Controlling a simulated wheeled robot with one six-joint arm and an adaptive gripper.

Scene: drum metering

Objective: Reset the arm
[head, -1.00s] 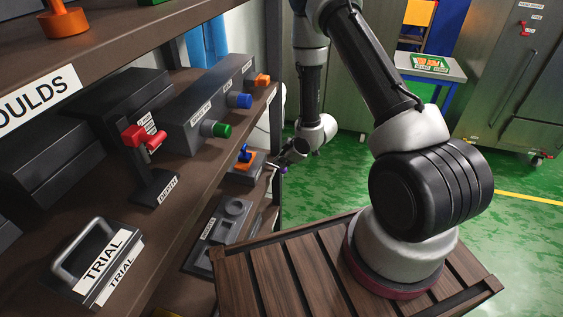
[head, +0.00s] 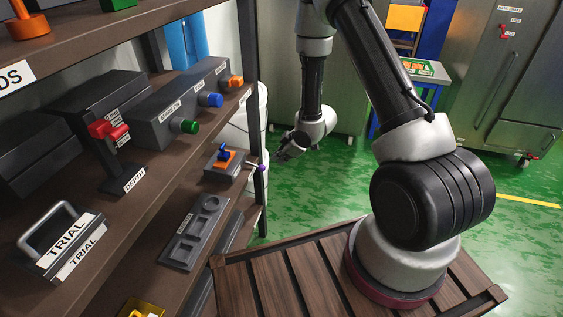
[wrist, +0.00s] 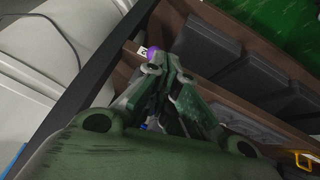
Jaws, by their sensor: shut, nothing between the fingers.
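My arm stands on the wooden slatted platform at the right of the head view and hangs down toward the shelf's far end. My gripper (head: 284,155) is just right of the shelf upright, clear of the shelf. It also shows in the wrist view (wrist: 172,62), fingers together and empty. A purple ball tip (head: 262,168) on a thin rod shows beside the upright in the head view, left of and below the gripper. In the wrist view the purple tip (wrist: 152,52) appears close to the fingertips; I cannot tell whether they touch.
The shelf holds a dark unit with green (head: 186,126), blue and orange knobs, a red-handled depth stand (head: 110,130), a trial block (head: 62,245), a small blue-and-orange switch (head: 226,154) and a grey recessed tray (head: 195,232). Green floor lies open beyond the platform.

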